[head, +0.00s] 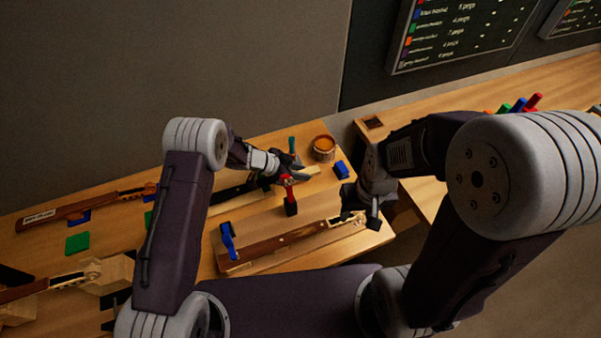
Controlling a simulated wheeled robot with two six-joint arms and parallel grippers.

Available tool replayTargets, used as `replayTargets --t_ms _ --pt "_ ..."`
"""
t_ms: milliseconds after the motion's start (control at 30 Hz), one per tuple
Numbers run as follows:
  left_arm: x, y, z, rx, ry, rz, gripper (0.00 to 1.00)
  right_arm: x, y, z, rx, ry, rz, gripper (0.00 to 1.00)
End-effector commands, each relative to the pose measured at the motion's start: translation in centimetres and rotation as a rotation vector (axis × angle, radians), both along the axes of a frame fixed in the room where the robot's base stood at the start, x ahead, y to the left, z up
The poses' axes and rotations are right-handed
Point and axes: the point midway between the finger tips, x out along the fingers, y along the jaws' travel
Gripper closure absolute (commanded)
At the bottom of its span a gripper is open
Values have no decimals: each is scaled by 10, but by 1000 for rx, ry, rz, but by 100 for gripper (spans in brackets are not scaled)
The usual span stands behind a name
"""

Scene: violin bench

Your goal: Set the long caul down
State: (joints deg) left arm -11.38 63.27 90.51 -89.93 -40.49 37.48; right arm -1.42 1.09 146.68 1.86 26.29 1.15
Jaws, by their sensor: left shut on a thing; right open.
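The long caul (230,201) appears as a pale wooden strip, running from left of my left gripper toward the right behind the violin neck. My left gripper (283,176) is shut on it near its middle; the fingers hide part of it. I cannot tell whether the caul touches the bench. My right gripper (360,206) is open at the right end of the neck (290,238), by the pegbox. I see nothing held in it.
A red clamp (290,203) and a blue clamp (228,241) stand at the neck. Another blue clamp (341,169) and a glue pot (323,148) are behind. More necks and a green block (77,243) lie left. Coloured handles (520,105) are on the right bench.

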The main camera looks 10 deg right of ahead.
Motion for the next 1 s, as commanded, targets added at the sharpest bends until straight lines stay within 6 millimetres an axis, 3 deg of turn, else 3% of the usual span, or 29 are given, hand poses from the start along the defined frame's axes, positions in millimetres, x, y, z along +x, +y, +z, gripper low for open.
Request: replayTargets --t_ms 400,433,500,833,1000 --pt "0 0 -8 -1 -1 1 100 0 0 -2 0 0 0 52" --pt "0 0 -7 -1 -1 1 65 0 0 -2 0 0 0 52" --pt "0 0 -7 -1 -1 1 52 0 0 -1 0 0 0 52" --pt "0 0 -1 -1 -2 0 52 0 0 1 0 0 0 52" --pt "-6 24 21 -2 -2 4 52 0 0 1 0 0 0 52"
